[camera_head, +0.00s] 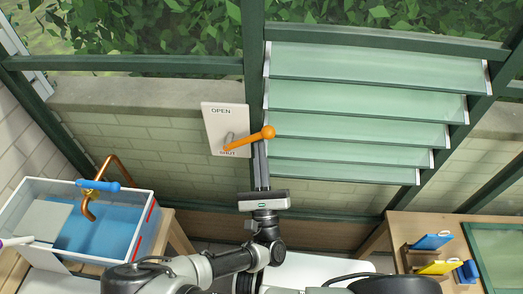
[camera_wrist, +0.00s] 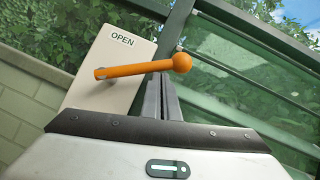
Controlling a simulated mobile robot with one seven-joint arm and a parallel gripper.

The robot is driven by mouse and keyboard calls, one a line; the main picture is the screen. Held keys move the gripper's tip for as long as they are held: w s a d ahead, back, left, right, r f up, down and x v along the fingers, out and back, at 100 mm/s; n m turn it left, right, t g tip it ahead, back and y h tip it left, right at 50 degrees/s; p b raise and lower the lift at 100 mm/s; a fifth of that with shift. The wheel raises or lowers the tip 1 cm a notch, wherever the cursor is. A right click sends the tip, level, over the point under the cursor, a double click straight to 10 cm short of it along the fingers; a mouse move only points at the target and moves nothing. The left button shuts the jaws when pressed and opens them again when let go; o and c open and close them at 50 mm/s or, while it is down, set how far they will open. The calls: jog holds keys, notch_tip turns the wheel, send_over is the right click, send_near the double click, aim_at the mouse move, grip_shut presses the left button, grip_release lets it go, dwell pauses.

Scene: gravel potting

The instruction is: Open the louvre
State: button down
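The louvre (camera_head: 365,104) has several pale green glass slats in a dark green frame. A white plate (camera_head: 222,117) left of it reads OPEN at the top and SHUT at the bottom. Its orange lever (camera_head: 247,140) points right and slightly up, ending in a ball. The lever also shows in the wrist view (camera_wrist: 130,69), crossing the plate below OPEN. My gripper (camera_head: 261,147) is just below the ball end. Its fingers (camera_wrist: 161,80) lie close together with nothing visible between them. The tips are at or just under the lever; I cannot tell whether they touch it.
A clear-walled basin (camera_head: 133,237) with a copper tap (camera_head: 119,166) and blue handle stands at left. A wooden bench (camera_head: 400,231) at right holds a blue-and-yellow item (camera_head: 431,242). Dark green frame posts border the louvre. Brick wall lies behind the plate.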

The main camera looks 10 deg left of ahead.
jog(key=shift+a+r+p, duration=0.1)
jog(key=shift+r+p, duration=0.4)
jog(key=shift+r, duration=0.25)
jog(key=shift+s+f, duration=0.1)
jog(key=b+v, duration=0.3)
jog(key=v, duration=1.4)
jog(key=shift+f, duration=0.5)
jog(key=shift+s, duration=0.1)
